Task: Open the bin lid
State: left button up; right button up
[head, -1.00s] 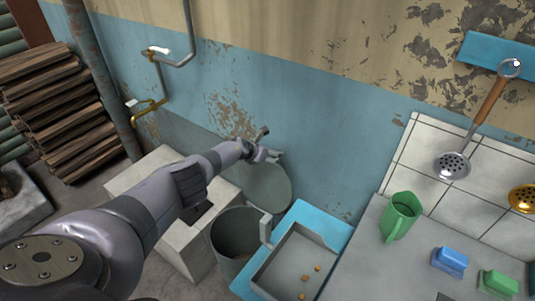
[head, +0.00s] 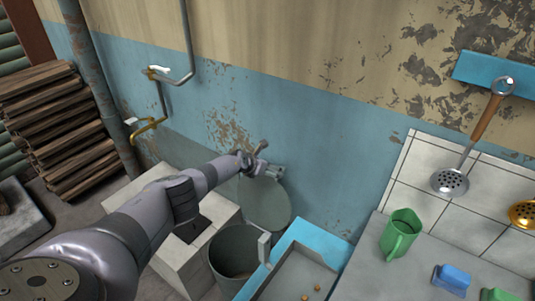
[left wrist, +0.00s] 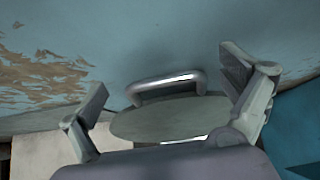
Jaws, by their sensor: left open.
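The grey bin (head: 234,262) stands on the floor with its mouth uncovered. Its round lid (head: 268,206) is tipped up behind the bin near the blue wall. My left gripper (head: 268,161) is at the lid's top edge, with its fingers apart. In the left wrist view, the lid (left wrist: 170,118) and its metal bar handle (left wrist: 168,82) lie between the two open fingers of the left gripper (left wrist: 164,72). The handle appears clear of both fingers. My right gripper is not in view.
A blue-edged tray (head: 322,238) with small brown pieces stands right of the bin. A white block (head: 150,190) stands left of it. A green mug (head: 400,235) and a blue sponge (head: 452,279) are on the right counter. Pipes (head: 163,105) run along the wall.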

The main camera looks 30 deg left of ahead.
pick_arm(q)
jog(key=shift+s+r, duration=0.1)
jog(key=shift+r, duration=4.3)
